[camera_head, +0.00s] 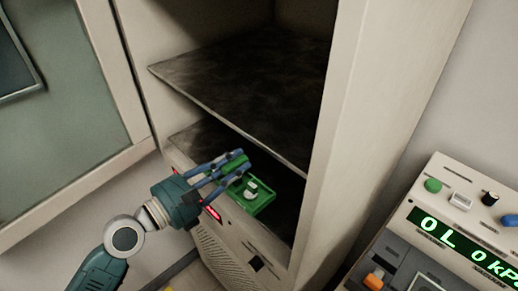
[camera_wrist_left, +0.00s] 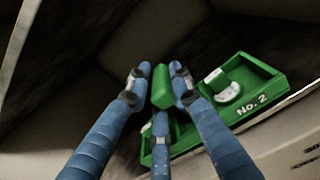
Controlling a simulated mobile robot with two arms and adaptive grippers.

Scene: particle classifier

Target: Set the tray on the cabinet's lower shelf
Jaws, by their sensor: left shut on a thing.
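The green tray (camera_head: 264,200) is at the front of the cabinet's lower shelf (camera_head: 196,138), near its front edge. I cannot tell whether it rests on the shelf or hangs just above it. In the left wrist view the tray (camera_wrist_left: 284,84) is marked "No. 2" and holds a small white and grey piece (camera_wrist_left: 228,93). My left gripper (camera_head: 237,160) is shut on the tray's green handle, which also shows between the fingers in the wrist view (camera_wrist_left: 161,88). My right gripper is not in view.
The dark upper shelf (camera_head: 245,85) lies close above the tray. The cabinet's right side wall (camera_head: 352,120) bounds the opening, and its open glass door (camera_head: 70,120) stands at the left. A control panel (camera_head: 450,235) with knobs and a green display is at the lower right.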

